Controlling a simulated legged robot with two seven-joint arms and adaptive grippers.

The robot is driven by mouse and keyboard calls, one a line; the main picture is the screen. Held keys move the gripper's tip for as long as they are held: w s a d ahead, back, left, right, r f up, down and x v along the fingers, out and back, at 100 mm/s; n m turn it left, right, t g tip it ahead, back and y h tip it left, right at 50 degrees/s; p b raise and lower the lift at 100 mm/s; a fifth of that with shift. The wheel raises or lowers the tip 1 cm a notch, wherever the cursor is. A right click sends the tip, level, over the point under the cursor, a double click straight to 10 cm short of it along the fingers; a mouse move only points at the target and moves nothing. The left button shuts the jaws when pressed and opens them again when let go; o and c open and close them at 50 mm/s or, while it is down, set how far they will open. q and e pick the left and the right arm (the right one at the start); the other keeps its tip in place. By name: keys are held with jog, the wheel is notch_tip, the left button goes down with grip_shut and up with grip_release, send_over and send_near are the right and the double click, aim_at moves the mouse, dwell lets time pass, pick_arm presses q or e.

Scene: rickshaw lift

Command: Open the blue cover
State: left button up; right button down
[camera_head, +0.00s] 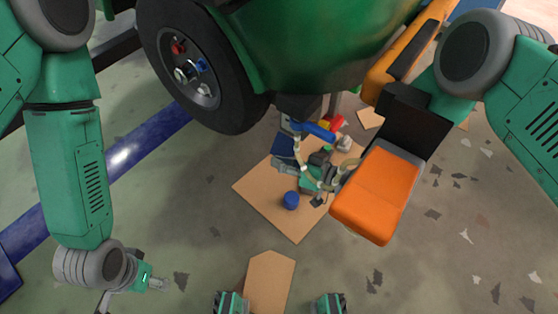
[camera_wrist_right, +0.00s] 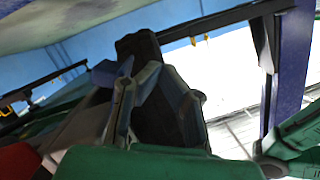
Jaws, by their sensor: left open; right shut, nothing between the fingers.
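Several blue items show in the head view, and I cannot tell which is the blue cover. A blue round cap (camera_head: 291,200) is on the tan sheet on the floor. A dark blue flat piece (camera_head: 283,149) and a blue bar (camera_head: 318,131) are further up, by the clutter under the vehicle. My left gripper (camera_head: 132,291) is at the lower left, open and empty, apart from all of them.
A green vehicle (camera_head: 310,45) with a black wheel (camera_head: 205,85) fills the top. A tan sheet (camera_head: 255,188) lies under the clutter. A blue beam (camera_head: 125,155) crosses the left.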

jog(key=v, duration=1.2)
